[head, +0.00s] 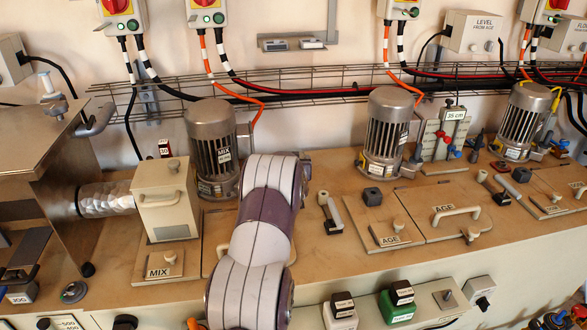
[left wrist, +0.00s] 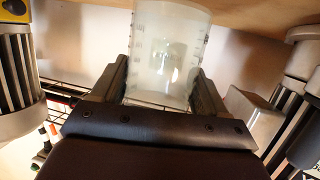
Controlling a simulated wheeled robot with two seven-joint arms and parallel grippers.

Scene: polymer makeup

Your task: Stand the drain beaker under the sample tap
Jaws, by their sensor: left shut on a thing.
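A translucent beaker (left wrist: 168,50) with dark graduation marks fills the top middle of the left wrist view. My left gripper (left wrist: 160,82) is shut on it, with one dark finger on each side of its wall. The beaker looks empty, though its top edge is cut off by the frame. In the head view my arm rises from the bottom centre over the bench, and its gripper and the beaker are hidden behind it. I cannot pick out the sample tap with certainty in either view. My right gripper is in neither view.
The wooden bench (head: 330,258) carries a MIX motor (head: 212,140), two more motors (head: 387,130) (head: 522,120), AGE lids (head: 448,212) and a beige MIX box (head: 165,200). A steel hood (head: 40,140) stands at left. A wire cable tray (head: 300,85) runs along the wall.

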